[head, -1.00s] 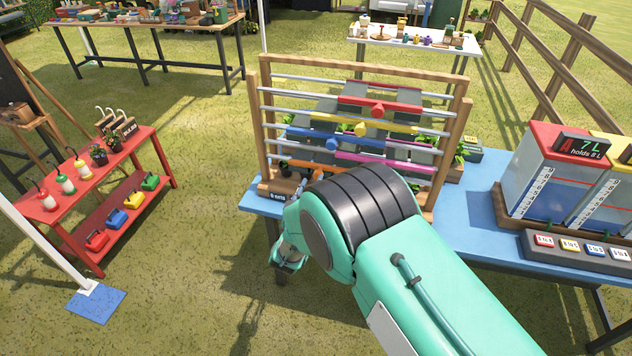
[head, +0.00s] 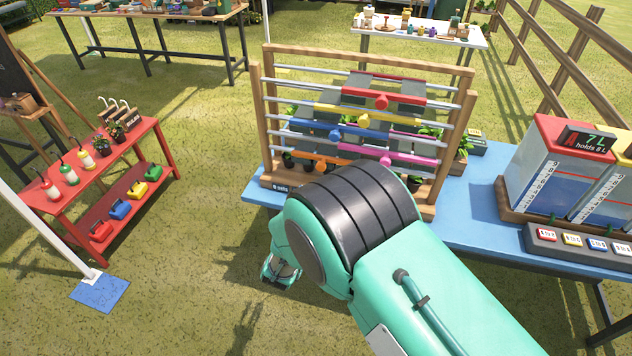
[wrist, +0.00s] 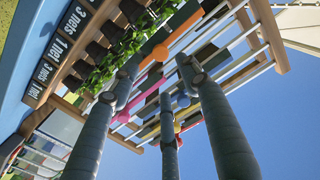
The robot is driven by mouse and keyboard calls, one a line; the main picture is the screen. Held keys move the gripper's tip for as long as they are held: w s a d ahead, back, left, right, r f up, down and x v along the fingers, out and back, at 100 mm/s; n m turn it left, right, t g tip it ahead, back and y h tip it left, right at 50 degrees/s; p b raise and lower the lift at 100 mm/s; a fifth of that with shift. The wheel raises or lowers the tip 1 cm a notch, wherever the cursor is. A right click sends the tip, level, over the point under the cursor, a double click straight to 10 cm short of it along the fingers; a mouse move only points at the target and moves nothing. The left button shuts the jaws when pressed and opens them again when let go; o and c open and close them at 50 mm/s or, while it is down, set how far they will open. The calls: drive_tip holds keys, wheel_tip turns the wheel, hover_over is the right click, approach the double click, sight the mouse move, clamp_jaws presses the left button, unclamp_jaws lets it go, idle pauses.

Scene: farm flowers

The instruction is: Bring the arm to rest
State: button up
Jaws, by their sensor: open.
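In the wrist view, the dark fingers of my gripper (wrist: 158,88) stand spread apart, with nothing between them. They point up toward the rack and the sky. In the head view, my arm reaches in from the lower right and bends down in front of the blue table (head: 470,215). Its wrist end hangs low at the table's near left corner, and the fingertips are hard to make out there. A wooden rack (head: 452,140) with metal rails and coloured sliding bars stands on the table just behind my arm. It also shows in the wrist view (wrist: 268,35).
Plants and labels reading "nets" (wrist: 62,45) are close in the wrist view. Water tanks (head: 555,170) and a button strip (head: 575,243) stand on the table at right. A red shelf (head: 75,185) stands at left. Open grass (head: 190,270) lies between the shelf and my arm.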

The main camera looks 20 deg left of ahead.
drive_tip(key=w+d+r+g+y, duration=0.1)
drive_tip(key=w+d+r+g, duration=0.15)
drive_tip(key=r, duration=0.45)
drive_tip(key=w+d+r+g+y, duration=0.1)
drive_tip(key=w+d+r, duration=0.1)
drive_tip(key=w+r, duration=0.3)
drive_tip(key=s+d+r+g+y, duration=0.1)
drive_tip(key=s+d+r, duration=0.2)
drive_tip(key=d+r, duration=0.25)
drive_tip(key=s+d+r+g+y, duration=0.1)
drive_tip(key=s+d+r, duration=0.2)
drive_tip(key=d+r, duration=0.3)
drive_tip(key=s+d+r+g+h, duration=0.1)
drive_tip(key=s+d+g, duration=0.1)
drive_tip(key=s+d, duration=0.7)
drive_tip(key=s+d+r+g+h, duration=0.1)
drive_tip(key=s+d+r+g, duration=0.1)
drive_tip(key=s+d, duration=0.7)
drive_tip(key=s+d+r+g+h, duration=0.2)
drive_tip(key=s+d, duration=0.6)
drive_tip(key=s, duration=0.9)
drive_tip(key=shift+s+d+g, duration=0.35)
drive_tip(key=shift+d+g, duration=0.05)
drive_tip(key=shift+g, duration=0.05)
